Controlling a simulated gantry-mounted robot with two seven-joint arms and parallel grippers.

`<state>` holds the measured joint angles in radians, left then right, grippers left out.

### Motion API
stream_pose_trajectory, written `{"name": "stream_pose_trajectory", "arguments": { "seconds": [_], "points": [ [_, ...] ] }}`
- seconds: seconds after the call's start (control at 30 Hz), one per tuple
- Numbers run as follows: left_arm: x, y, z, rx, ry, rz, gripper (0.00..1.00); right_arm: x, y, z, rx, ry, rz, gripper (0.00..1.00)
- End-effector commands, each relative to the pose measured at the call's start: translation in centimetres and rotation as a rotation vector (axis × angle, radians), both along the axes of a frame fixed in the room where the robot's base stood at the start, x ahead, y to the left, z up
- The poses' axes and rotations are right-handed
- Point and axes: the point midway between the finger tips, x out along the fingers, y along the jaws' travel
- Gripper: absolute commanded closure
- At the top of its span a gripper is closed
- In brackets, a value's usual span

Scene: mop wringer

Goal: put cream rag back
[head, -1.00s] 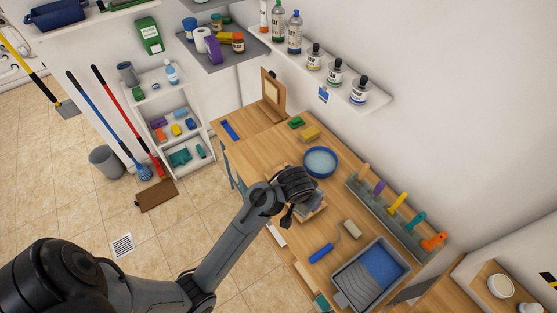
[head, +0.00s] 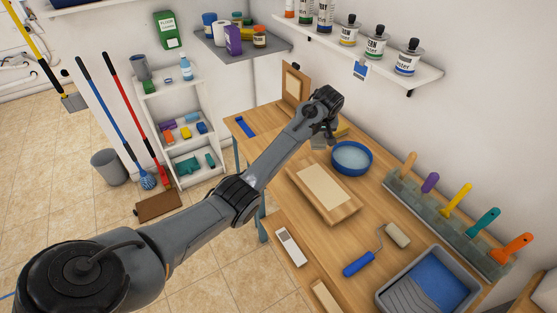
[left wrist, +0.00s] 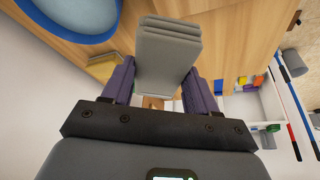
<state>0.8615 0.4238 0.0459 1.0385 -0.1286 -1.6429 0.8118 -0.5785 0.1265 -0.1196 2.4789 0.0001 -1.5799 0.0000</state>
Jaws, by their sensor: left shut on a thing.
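My left gripper (head: 328,132) is shut on the cream rag (left wrist: 168,55), a folded, layered cloth that looks greyish in the left wrist view. The rag sticks out beyond the two purple fingers. In the head view only a small grey part of it (head: 318,143) shows beside the gripper. The gripper is over the back of the wooden table, just left of the blue bowl of water (head: 370,162). Whether the rag touches the table cannot be told. My right gripper is out of view.
A wooden board with a pale panel (head: 350,207) lies in front of the bowl. A yellow sponge (head: 342,131) is close behind the gripper. A paint roller (head: 358,264), a roller tray (head: 390,297) and a rack of coloured handles (head: 440,208) stand to the right.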

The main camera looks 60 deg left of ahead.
Motion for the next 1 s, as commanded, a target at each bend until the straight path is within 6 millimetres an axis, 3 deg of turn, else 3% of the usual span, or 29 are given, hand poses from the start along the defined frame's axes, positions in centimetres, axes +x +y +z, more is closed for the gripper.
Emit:
{"name": "stream_pose_trajectory", "arguments": {
  "seconds": [0.03, 0.23, 0.43, 0.8, 1.0],
  "points": [
    [0.0, 1.2, -0.6, 0.002, -0.001, 0.034, 0.76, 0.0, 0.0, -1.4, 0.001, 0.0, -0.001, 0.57],
    [-0.6, 4.0, -0.6, 0.001, 0.002, 0.121, 0.76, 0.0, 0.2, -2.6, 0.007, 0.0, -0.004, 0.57],
    [-2.1, 6.6, -1.9, 0.001, 0.003, 0.145, 0.76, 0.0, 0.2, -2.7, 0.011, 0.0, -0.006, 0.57],
    [-6.2, 12.3, -6.1, 0.001, 0.003, 0.141, 0.76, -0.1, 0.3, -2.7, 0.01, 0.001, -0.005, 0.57],
    [-7.1, 13.7, -7.1, 0.001, 0.002, 0.139, 0.76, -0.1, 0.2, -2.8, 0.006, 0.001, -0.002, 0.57]
  ]
}}
